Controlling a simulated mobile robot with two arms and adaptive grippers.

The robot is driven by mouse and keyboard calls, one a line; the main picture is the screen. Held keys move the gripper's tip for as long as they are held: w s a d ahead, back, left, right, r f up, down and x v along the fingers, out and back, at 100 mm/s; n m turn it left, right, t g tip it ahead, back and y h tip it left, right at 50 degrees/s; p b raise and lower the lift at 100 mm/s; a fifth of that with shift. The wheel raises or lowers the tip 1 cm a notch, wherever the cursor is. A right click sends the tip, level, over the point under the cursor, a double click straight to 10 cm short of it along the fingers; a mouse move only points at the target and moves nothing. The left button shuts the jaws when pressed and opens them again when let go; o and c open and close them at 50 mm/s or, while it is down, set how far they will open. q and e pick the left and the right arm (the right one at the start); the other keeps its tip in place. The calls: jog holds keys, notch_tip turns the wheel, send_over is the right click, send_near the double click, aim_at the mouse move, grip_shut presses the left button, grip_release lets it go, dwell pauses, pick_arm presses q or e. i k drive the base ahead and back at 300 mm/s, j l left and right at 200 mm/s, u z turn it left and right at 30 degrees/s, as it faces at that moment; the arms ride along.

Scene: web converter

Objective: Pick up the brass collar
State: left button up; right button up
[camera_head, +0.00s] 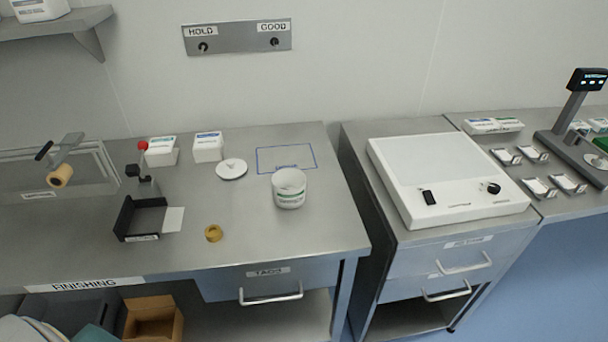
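A small brass-coloured ring, the brass collar (213,233), lies on the grey steel bench top near its front edge, in the head view. It stands clear of other things, right of a black tray and left of a white tub. Neither of my grippers is in the head view.
On the bench are the black tray (127,221), a white tub (289,188), a white round lid (231,169) and white boxes (208,147) at the back. A white machine (446,178) stands on the right counter. Bench space right of the collar is clear.

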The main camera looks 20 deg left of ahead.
aim_at(213, 233)
jog(key=u, duration=1.4)
